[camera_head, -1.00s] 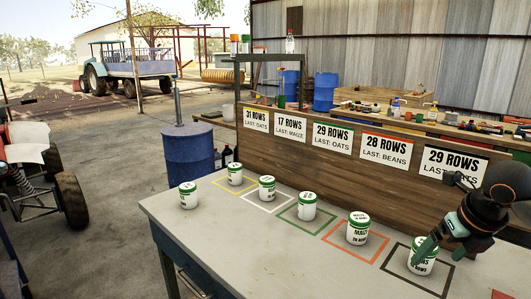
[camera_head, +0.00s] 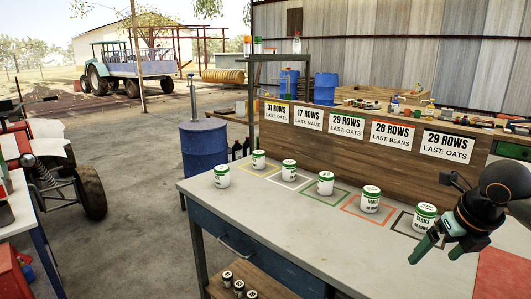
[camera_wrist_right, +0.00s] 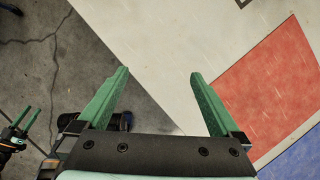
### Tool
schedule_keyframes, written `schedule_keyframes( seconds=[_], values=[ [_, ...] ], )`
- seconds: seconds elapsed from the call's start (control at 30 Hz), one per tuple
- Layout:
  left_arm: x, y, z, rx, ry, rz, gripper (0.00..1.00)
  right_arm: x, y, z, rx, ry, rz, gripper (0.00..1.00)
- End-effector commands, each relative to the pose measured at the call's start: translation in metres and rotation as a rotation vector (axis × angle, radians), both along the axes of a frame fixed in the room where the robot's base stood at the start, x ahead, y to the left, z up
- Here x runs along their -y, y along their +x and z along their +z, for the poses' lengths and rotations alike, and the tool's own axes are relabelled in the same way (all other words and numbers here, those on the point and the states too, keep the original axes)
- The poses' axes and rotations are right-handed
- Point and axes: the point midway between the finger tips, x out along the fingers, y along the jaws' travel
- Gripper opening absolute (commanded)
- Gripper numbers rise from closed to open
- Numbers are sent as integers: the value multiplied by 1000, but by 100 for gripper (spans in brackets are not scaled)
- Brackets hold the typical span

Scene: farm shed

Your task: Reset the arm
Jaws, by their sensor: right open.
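My right gripper (camera_head: 434,257) is open and empty at the right of the grey workbench (camera_head: 290,222), in front of and clear of the rightmost can. In the right wrist view its green fingers (camera_wrist_right: 159,74) are wide apart with nothing between them. The rightmost white can with a green lid (camera_head: 424,217) stands upright at the black outline. My left gripper is outside the head view; a similar green two-finger gripper (camera_wrist_right: 28,122), seemingly mine, shows at the left edge of the wrist view with its fingers apart.
More upright cans stand by the orange (camera_head: 370,199), green (camera_head: 325,184), white (camera_head: 289,171) and yellow (camera_head: 259,160) outlines. One can (camera_head: 221,177) stands outside them. A sign board (camera_head: 300,145) stands behind. A red area (camera_head: 505,270) marks the bench's right. The bench front is clear.

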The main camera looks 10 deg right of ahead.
Motion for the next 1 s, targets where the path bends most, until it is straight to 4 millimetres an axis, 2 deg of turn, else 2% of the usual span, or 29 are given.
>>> schedule_keyframes(
  seconds=[0.03,0.07,0.2,0.27,0.33,0.4,0.5,0.6,0.7,0.8,0.87,0.97,1.0],
  values=[
    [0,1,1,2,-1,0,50,0,0,0,0,0,0,100],
    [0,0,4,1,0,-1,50,-17,2,-8,-11,45,41,100],
    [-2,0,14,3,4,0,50,-94,6,-34,-33,285,203,100],
    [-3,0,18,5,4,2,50,-130,4,-42,-40,413,261,100],
    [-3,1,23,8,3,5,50,-176,-3,-48,-48,590,316,100],
    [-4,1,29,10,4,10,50,-223,-12,-46,-53,809,345,100],
    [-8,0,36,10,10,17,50,-277,-23,-31,-45,1140,310,100],
    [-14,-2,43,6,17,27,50,-307,-24,-12,-26,1459,174,100],
    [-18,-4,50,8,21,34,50,-314,-16,-3,-1,1737,-59,100],
    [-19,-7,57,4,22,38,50,-303,-5,-13,23,1951,-383,100],
    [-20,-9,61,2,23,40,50,-290,-1,-30,34,2038,-615,100],
    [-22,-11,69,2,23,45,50,-265,-8,-78,38,2104,-1049,100],
    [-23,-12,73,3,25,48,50,-256,-17,-102,33,2100,-1232,100]
  ],
)
